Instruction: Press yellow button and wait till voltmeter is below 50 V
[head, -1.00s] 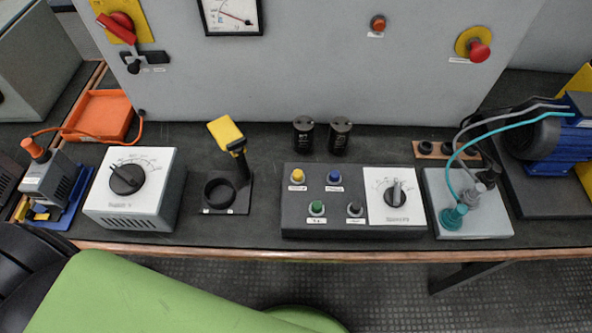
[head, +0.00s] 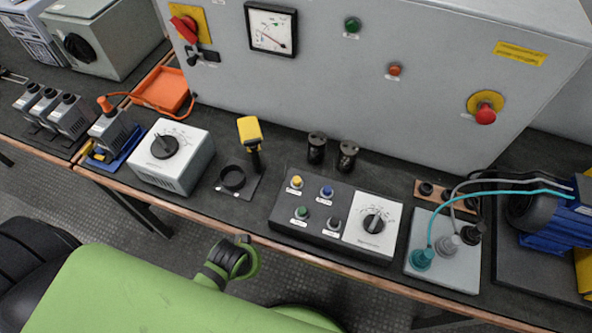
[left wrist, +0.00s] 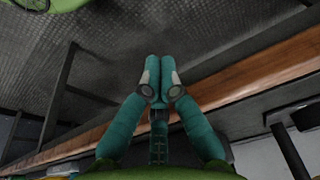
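The yellow button (head: 296,181) is at the upper left of a dark control box (head: 278,222) on the bench. Nothing touches it. The voltmeter (head: 271,29) is a square white dial on the grey cabinet, its red needle pointing to the lower right; its numbers are too small to read. My left gripper (left wrist: 157,82) shows in the left wrist view, its teal fingertips together with nothing visible between them. It is near the wooden bench edge (left wrist: 235,85). I cannot make out its fingers in the head view. My right gripper is in neither current view.
Beside the yellow button are a blue button (head: 326,192), a green button (head: 302,213) and a dark knob (head: 333,223). A white dial box (head: 172,156) and a yellow-headed tool (head: 249,131) stand to the left. Teal and grey cables (head: 470,195) lie to the right.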

